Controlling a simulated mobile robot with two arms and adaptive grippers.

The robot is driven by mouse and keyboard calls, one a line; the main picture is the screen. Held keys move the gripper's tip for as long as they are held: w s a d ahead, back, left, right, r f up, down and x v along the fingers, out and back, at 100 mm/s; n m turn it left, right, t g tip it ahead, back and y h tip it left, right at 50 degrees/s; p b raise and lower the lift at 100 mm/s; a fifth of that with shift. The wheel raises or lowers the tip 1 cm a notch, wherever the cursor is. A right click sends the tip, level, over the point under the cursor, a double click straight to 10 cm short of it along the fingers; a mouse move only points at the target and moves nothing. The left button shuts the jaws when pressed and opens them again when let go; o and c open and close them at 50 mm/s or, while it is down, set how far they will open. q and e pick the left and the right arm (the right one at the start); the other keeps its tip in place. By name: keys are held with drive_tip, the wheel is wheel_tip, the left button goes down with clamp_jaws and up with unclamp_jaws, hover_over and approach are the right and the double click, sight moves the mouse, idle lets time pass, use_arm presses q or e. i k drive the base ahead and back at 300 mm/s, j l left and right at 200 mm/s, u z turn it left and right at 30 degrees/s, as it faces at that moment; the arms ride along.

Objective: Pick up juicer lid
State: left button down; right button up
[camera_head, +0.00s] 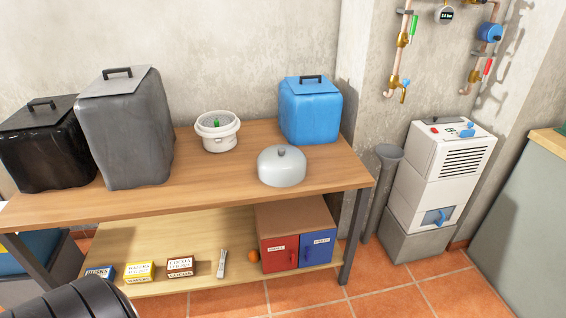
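A pale grey dome with a small dark knob on top, which looks like the juicer lid (282,170), rests on the wooden table top near its front edge, right of the middle. A white round tub (218,139), which may be the juicer, stands behind it to the left, open at the top with something green inside. Neither gripper can be seen. A dark ribbed part of my own body shows at the bottom left, well apart from the lid.
Black (45,145), grey (125,130) and blue (310,112) lidded bins stand on the table (205,190). The lower shelf (205,245) holds small boxes and a red-and-blue cabinet (292,248). A white machine (440,175) and pipes are at the right. Tiled floor in front looks clear.

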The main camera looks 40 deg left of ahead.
sight(281, 165)
drive_tip(key=u, duration=1.65)
drive_tip(key=i+j+z, duration=0.15)
drive_tip(key=i, duration=0.3)
drive_tip(key=j, duration=0.1)
